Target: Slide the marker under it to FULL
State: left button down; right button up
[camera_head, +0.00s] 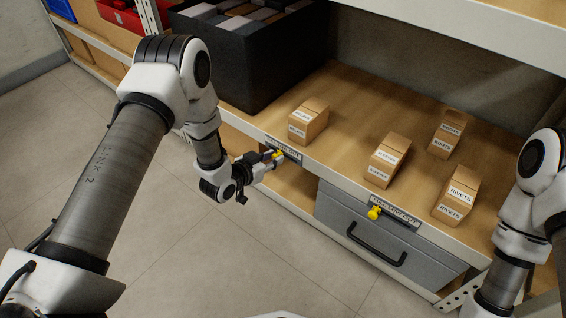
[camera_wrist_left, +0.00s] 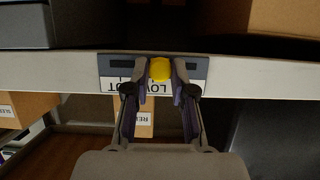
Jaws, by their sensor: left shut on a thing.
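A yellow marker knob (camera_wrist_left: 160,69) sits on a grey label strip (camera_wrist_left: 113,70) on the shelf's front edge. In the left wrist view it is near the middle of the strip, between the two fingers. My left gripper (camera_head: 274,159) is shut on this marker. The fingers hide part of the strip's lettering. A second yellow marker (camera_head: 374,213) sits at the left part of another strip (camera_head: 398,214), which reads about "FULL LOW OUT", further right on the edge. My right arm comes in from the right; its gripper is out of view.
Several cardboard boxes stand on the wooden shelf (camera_head: 345,110), including one (camera_head: 309,121) behind the held marker and a rivets box (camera_head: 456,195) at right. A large dark bin (camera_head: 235,60) stands at the back left. A grey drawer box (camera_head: 380,245) is below the shelf.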

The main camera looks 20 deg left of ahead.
pick_arm(q)
jog(key=shift+w+a, duration=0.35)
jog(key=shift+a, duration=0.5)
jog(key=shift+w+a, duration=0.3)
jog(key=shift+a, duration=0.55)
jog(key=c, duration=1)
grip_release()
jog(key=shift+a, duration=0.1)
jog(key=shift+s, duration=0.1)
jog(key=v, duration=1.1)
jog(key=shift+s+a+r, duration=0.15)
jog(key=shift+s+r, duration=0.1)
jog(key=shift+s, duration=0.05)
